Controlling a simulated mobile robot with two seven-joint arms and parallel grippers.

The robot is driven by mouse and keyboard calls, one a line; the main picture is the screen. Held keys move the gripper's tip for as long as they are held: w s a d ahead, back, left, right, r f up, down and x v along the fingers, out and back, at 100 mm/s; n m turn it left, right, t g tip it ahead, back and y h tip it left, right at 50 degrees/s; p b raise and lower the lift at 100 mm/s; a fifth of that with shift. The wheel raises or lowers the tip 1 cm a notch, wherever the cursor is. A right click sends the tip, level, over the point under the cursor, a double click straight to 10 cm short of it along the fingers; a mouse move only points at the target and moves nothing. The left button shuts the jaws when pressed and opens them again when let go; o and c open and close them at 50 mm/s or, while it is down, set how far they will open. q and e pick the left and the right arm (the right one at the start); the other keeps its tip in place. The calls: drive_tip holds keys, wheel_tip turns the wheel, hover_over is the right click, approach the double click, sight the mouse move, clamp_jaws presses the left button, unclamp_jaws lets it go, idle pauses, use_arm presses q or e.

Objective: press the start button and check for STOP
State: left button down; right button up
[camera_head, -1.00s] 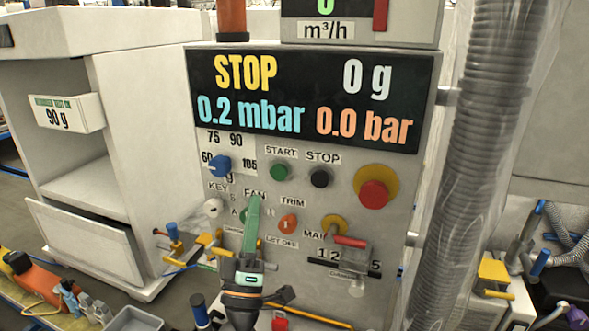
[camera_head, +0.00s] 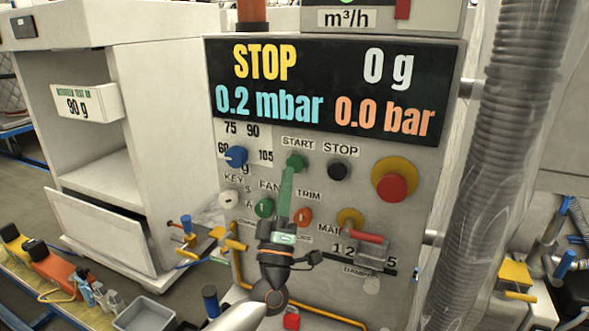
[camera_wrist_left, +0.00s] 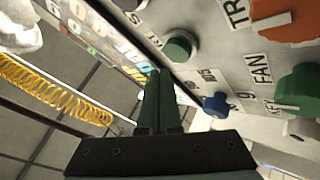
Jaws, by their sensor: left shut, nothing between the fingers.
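The green start button (camera_head: 296,160) sits under the START label on the grey panel. The panel's display (camera_head: 335,92) reads STOP in yellow, 0 g, 0.2 mbar and 0.0 bar. The black stop button (camera_head: 338,171) is to the right of the start button. My left gripper (camera_head: 287,172) is shut and empty, its green fingers pointing up at the start button and overlapping its lower edge. In the left wrist view, the fingertips (camera_wrist_left: 155,73) are just short of the green button (camera_wrist_left: 179,47), with a small gap showing. My right gripper is not in view.
A large red button (camera_head: 391,187) on a yellow base is at the right. A blue knob (camera_head: 235,156), a green fan knob (camera_head: 264,208) and an orange trim knob (camera_head: 302,217) are close by. A clear ribbed hose (camera_head: 490,150) runs down the panel's right side.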

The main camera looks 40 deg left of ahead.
use_arm(q)
drive_tip(key=shift+w+a, duration=0.15)
drive_tip(key=shift+w, duration=0.35)
idle(1.8)
drive_tip(key=shift+w+a, duration=0.15)
drive_tip(key=shift+w, duration=0.25)
drive_tip(key=shift+w+a, duration=0.15)
drive_tip(key=shift+w, duration=0.3)
idle(0.5)
drive_tip(key=shift+s, duration=0.1)
drive_tip(key=shift+s+d, duration=0.3)
drive_tip(key=shift+s, duration=0.45)
